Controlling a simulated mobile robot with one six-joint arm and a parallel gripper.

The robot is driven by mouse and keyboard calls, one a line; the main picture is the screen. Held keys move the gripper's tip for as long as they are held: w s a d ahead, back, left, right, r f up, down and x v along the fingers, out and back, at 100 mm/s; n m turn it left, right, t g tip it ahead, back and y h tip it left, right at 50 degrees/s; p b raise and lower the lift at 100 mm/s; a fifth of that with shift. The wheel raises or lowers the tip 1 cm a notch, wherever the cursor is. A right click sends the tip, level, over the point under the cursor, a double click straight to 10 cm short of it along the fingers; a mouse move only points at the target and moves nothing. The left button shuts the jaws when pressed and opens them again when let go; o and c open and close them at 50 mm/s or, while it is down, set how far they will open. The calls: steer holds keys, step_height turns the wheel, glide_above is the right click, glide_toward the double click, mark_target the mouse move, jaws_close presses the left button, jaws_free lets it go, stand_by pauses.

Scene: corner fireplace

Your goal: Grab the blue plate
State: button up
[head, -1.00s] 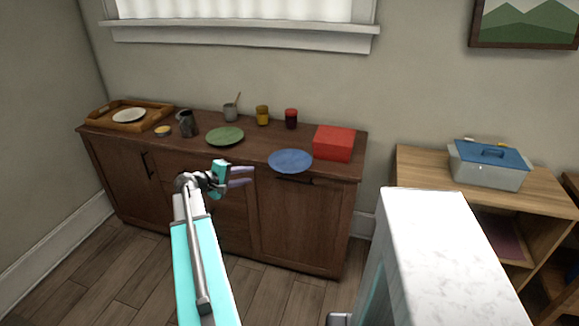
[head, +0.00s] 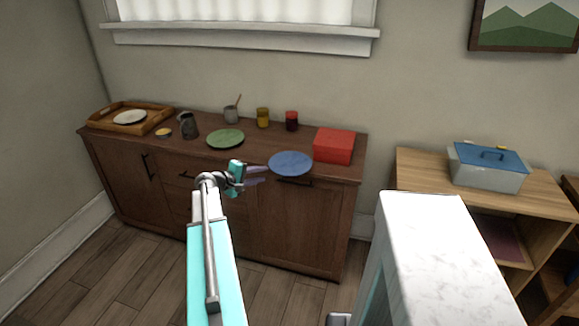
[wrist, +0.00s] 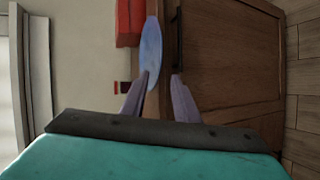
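The blue plate (head: 291,162) lies flat at the front edge of the wooden cabinet top, and its right part slightly overhangs or meets that edge. In the wrist view the plate (wrist: 151,50) shows nearly edge-on, just beyond the fingertips. My gripper (head: 264,174) is open, its two pale purple fingers apart, at the cabinet's front edge just left of the plate. In the wrist view my gripper (wrist: 162,78) has nothing clearly between its fingers. One finger overlaps the plate's near end; I cannot tell whether they touch.
A red box (head: 333,145) stands right of the plate. A green plate (head: 225,138) lies to the left. A red cup (head: 291,121) and a yellow cup (head: 262,117) stand behind. A drawer handle (head: 294,181) sits below the plate on the cabinet front (head: 290,225).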

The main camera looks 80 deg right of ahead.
steer(key=shift+x, duration=1.15)
steer(key=p+x, duration=0.2)
steer(key=x, duration=0.3)
steer(key=shift+s, duration=0.2)
jaws_close()
